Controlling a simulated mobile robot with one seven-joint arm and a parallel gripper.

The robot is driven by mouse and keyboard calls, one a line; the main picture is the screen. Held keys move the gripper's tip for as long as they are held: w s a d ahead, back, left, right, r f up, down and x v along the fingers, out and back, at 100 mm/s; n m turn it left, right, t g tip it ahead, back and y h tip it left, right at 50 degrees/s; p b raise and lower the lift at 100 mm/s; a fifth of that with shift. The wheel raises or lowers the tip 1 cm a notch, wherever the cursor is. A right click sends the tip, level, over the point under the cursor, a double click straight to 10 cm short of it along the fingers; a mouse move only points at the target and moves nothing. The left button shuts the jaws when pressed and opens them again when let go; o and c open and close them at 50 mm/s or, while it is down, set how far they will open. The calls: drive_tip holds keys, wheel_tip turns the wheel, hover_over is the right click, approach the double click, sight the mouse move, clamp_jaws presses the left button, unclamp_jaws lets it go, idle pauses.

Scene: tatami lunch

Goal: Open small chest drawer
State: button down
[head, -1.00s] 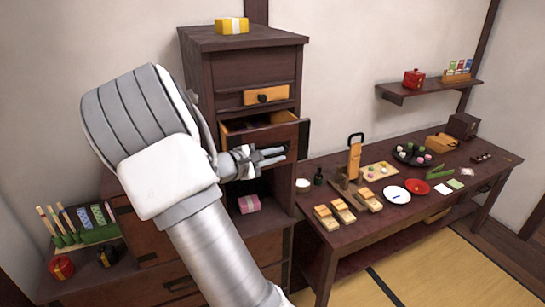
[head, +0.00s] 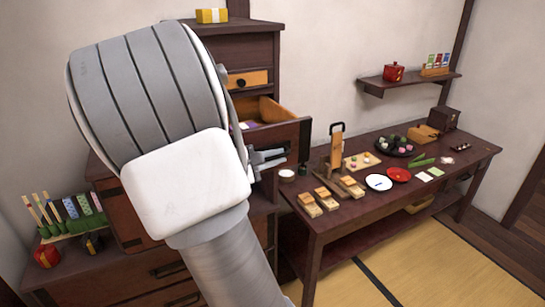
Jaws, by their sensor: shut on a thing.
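The small chest (head: 255,52) is a tall dark wood cabinet left of centre in the head view. Its drawer (head: 285,133) with a dark front is pulled well out, showing a light wood side wall and something white and purple inside. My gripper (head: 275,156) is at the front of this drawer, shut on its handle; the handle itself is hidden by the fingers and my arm. Above it, a smaller drawer (head: 258,77) with an orange front and a black knob is closed. My arm covers the left part of the chest.
A yellow box (head: 212,16) sits on top of the chest. A low table (head: 345,218) with wooden stands, plates and food is close on the right. A wall shelf (head: 410,83) holds a red pot. Tatami floor (head: 430,260) is clear in front.

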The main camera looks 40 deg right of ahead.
drive_tip(key=shift+s+a, duration=0.1)
drive_tip(key=shift+s, duration=0.4)
drive_tip(key=c, duration=0.9)
unclamp_jaws()
drive_tip(key=b+v, duration=0.1)
drive_tip(key=v, duration=1.6)
drive_tip(key=shift+a+r, duration=0.15)
drive_tip(key=shift+a, duration=0.05)
